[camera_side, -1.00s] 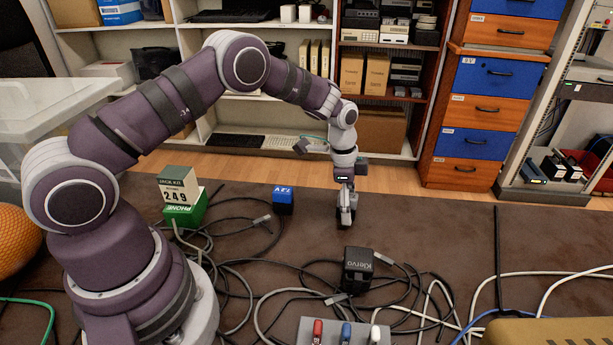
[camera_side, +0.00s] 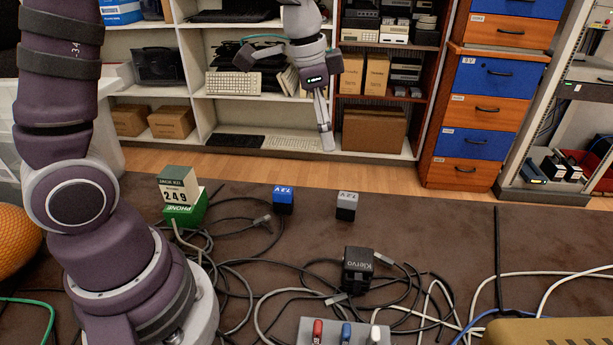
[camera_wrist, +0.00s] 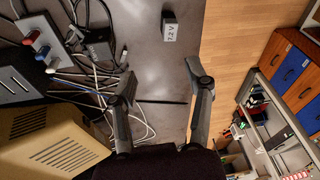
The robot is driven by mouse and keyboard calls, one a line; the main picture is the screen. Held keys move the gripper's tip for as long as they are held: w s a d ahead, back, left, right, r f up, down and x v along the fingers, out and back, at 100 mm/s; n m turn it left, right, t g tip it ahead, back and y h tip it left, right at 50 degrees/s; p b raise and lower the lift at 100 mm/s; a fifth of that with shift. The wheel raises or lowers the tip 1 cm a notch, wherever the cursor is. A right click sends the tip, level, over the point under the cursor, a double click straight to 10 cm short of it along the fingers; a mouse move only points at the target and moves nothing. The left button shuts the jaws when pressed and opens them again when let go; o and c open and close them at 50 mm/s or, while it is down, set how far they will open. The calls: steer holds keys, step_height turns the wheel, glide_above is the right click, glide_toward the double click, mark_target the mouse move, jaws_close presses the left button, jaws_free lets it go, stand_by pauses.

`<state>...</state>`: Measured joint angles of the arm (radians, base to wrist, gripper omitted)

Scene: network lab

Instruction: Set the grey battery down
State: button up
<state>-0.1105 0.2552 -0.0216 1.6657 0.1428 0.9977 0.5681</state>
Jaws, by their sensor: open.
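My gripper (camera_side: 327,140) is raised well above the table, up and to the left of the battery in the side view. In the wrist view my gripper (camera_wrist: 158,87) has its two fingers spread wide with nothing between them. A blue battery (camera_side: 283,200) stands to the left of the grey one.
A black adapter block (camera_side: 358,269) sits among tangled black cables. A green phone box with a 249 counter (camera_side: 181,196) stands at left. A switch panel (camera_side: 330,331) is at the front. Bare table lies right of the grey battery.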

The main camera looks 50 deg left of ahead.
steer(key=s+r+n+t, duration=0.1)
steer(key=s+r+n, duration=0.2)
steer(key=s, duration=0.4)
steer(key=shift+d+r+t+y, duration=0.3)
steer(key=shift+r+t, duration=0.05)
steer(key=shift+t, duration=0.05)
steer(key=shift+o, duration=0.2)
steer(key=s+n, duration=0.1)
steer(key=s, duration=0.1)
steer(key=s+n+t, duration=0.1)
steer(key=s+f+n, duration=0.1)
steer(key=s, duration=0.1)
steer(key=shift+s+n, duration=0.3)
steer(key=shift+s, duration=0.05)
steer(key=o, duration=0.3)
steer(key=shift+s+f, duration=0.1)
steer(key=shift+s, duration=0.15)
steer(key=m+t+y, duration=0.5)
steer(key=m+y, duration=0.3)
steer(key=m, duration=2)
glide_toward(348, 197)
steer(key=shift+t, duration=0.3)
steer(key=x, duration=1)
steer(key=shift+a+f, duration=0.25)
steer(key=shift+f, duration=0.05)
